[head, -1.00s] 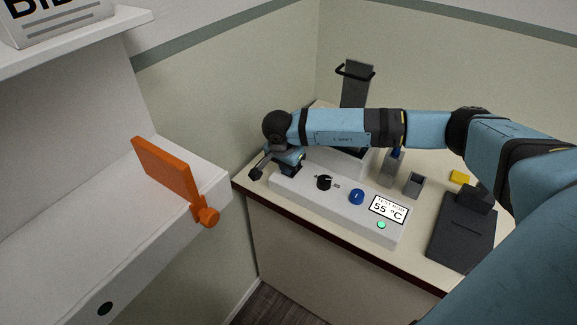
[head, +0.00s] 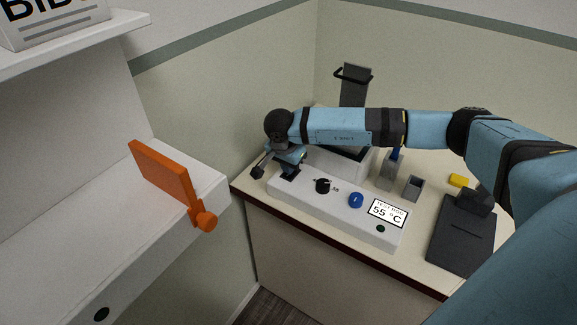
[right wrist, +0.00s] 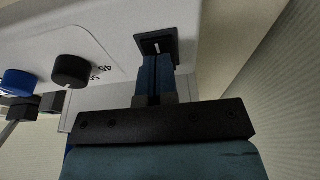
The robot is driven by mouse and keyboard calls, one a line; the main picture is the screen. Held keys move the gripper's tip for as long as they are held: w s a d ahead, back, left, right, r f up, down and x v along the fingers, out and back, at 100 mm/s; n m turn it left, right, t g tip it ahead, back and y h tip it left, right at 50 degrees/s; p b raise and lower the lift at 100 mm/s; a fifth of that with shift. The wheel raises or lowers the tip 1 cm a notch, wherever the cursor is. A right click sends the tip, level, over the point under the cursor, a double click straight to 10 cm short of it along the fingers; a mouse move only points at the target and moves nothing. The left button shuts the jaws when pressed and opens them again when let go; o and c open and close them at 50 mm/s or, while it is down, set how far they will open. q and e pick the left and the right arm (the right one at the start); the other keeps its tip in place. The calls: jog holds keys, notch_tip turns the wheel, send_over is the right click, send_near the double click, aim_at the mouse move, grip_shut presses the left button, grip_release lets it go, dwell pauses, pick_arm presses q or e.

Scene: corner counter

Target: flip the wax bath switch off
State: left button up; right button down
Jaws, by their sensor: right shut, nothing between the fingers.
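The wax bath (head: 330,206) is a long white unit on the counter, with a black dial (head: 322,186), a blue knob (head: 356,200) and a display (head: 388,212) reading 55 °C. Its small indicator light (head: 380,228) is dark. The black switch (right wrist: 152,43) with a white mark sits at the panel's end in the right wrist view. My right gripper (right wrist: 158,62) is shut and empty, its fingertips at the switch and partly covering it; I cannot tell whether they touch. In the head view the right gripper (head: 290,170) is over the panel's left end. My left gripper is not in view.
An orange bracket (head: 165,175) sits on a white surface at left. The wall is close on the left.

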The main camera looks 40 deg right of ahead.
jog(key=p+v, duration=0.1)
jog(key=v, duration=0.3)
jog(key=shift+w+d+r+p, duration=0.1)
jog(key=shift+r+p, duration=0.25)
jog(key=shift+r, duration=0.1)
pick_arm(q)
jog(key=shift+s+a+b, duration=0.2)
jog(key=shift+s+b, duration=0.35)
jog(key=shift+b, duration=0.25)
pick_arm(e)
jog(key=s+a+r, duration=0.2)
jog(key=a+r, duration=0.2)
jog(key=r, duration=0.4)
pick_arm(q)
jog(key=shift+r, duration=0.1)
